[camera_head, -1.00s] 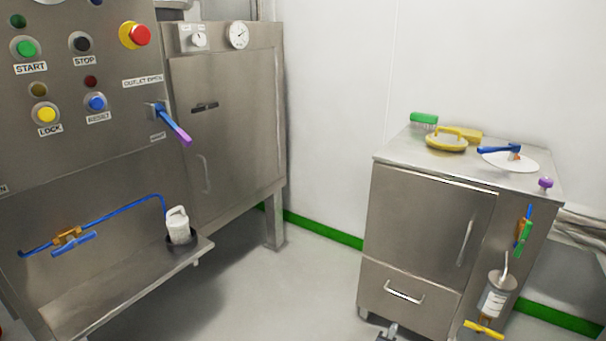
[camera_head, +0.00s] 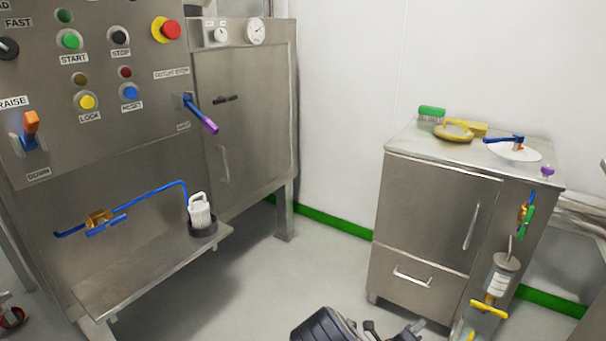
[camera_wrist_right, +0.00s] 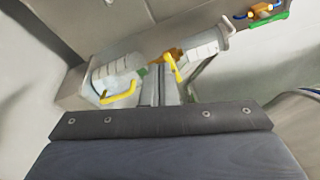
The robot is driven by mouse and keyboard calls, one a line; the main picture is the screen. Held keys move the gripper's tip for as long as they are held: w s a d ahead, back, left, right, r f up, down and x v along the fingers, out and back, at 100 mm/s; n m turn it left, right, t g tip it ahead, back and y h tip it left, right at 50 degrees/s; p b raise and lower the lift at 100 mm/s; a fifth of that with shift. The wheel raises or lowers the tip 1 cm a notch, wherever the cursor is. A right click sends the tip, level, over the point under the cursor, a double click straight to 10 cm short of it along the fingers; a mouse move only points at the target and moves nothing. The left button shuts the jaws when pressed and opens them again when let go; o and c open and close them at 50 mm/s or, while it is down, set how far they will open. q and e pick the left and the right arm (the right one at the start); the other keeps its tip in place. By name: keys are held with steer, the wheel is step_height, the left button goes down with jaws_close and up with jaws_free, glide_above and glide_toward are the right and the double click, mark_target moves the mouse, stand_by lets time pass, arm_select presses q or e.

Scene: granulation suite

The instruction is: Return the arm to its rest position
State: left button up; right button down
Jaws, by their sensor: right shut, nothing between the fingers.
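My right gripper (camera_head: 412,330) shows at the bottom edge of the head view, in front of the steel cabinet, with my dark wrist part to its left. In the right wrist view its fingers (camera_wrist_right: 158,88) are together with nothing held between them. Below them, a dark plate of my own wrist fills the lower part of that view. My left arm and gripper are not in view.
The steel cabinet (camera_head: 436,213) carries a green brush (camera_head: 431,113) and a yellow-handled item (camera_head: 453,133) on top. A labelled cylinder (camera_head: 497,281) hangs at its side. The control panel (camera_head: 150,60) stands left, with a white bottle (camera_head: 199,212) on its ledge. Floor between is open.

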steer(key=s+d+r+m+g+y, duration=0.3)
steer(key=s+r+m+g, duration=0.25)
steer(key=s+m, duration=0.5)
steer(key=s+d+r+m+g+y, duration=0.2)
steer(key=s+d+r+m+g, duration=0.15)
steer(key=s+m+g, duration=0.7)
steer(key=s+a+r+m+t+y, duration=1.2)
steer(key=a+r+m, duration=0.45)
steer(key=m, duration=0.45)
step_height(320, 180, up, 31)
steer(key=g+p, duration=0.1)
steer(key=p, duration=3)
steer(key=shift+s+a+f, duration=0.15)
steer(key=shift+s+a, duration=0.25)
steer(key=shift+a, duration=0.05)
